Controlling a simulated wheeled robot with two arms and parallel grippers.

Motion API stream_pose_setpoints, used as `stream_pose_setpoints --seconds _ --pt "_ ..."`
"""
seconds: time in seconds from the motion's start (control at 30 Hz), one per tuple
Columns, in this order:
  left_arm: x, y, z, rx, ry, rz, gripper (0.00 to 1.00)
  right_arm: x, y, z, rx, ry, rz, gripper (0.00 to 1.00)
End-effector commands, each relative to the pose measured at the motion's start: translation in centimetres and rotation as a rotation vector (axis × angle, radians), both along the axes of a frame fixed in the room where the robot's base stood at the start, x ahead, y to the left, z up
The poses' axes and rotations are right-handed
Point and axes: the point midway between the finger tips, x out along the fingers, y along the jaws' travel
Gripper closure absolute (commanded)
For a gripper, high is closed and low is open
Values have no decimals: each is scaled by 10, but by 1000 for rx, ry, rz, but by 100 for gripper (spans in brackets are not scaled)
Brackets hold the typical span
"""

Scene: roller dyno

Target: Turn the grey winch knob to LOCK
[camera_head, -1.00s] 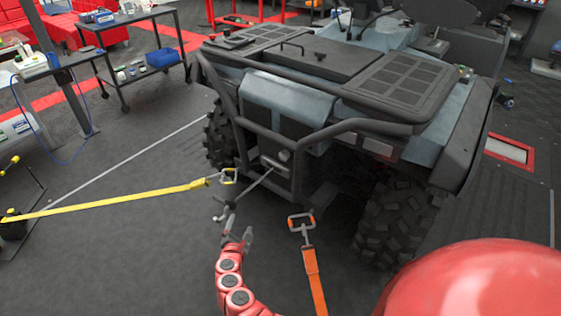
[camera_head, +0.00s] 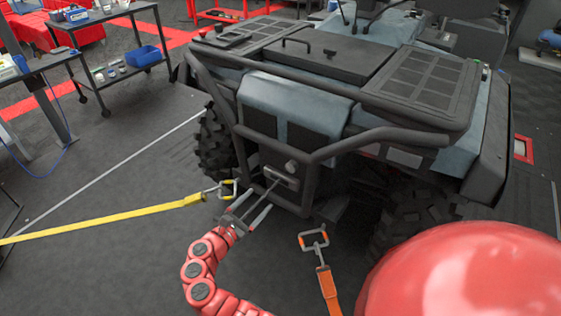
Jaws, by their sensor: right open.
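The grey winch knob (camera_head: 291,167) is a small round knob on the dark front of the vehicle, just above the winch opening (camera_head: 280,178). Its markings are too small to read. My right gripper (camera_head: 259,202) is open, below and to the left of the knob and apart from it. Its fingers point up toward the vehicle front. A thin winch line runs from the opening down toward the gripper; I cannot tell whether it passes between the fingers or behind them. My left gripper is not in view.
A yellow strap (camera_head: 120,218) with a hook (camera_head: 228,188) runs in from the left beside my gripper. An orange strap (camera_head: 328,290) with a hook (camera_head: 313,240) lies at right. The black bumper bar (camera_head: 312,190) frames the knob. A cart (camera_head: 118,72) stands at back left.

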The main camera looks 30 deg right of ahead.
Motion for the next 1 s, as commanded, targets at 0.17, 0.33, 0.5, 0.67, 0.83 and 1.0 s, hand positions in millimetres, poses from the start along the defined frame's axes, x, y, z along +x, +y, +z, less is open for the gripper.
stream_pose_setpoints --seconds 0.17,0.33,0.5,0.67,0.83,1.0 --pt "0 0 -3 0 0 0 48 7 -21 -1 -1 0 -6 20" --pt "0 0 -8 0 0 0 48 21 -57 -2 0 0 -6 20" --pt "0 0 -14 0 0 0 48 37 -95 -2 0 0 -6 20" --pt "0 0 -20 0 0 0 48 51 -127 -1 -1 0 -6 20" --pt "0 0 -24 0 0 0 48 61 -149 -1 0 0 -3 20" --pt "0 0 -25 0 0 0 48 65 -158 0 1 -1 1 20"
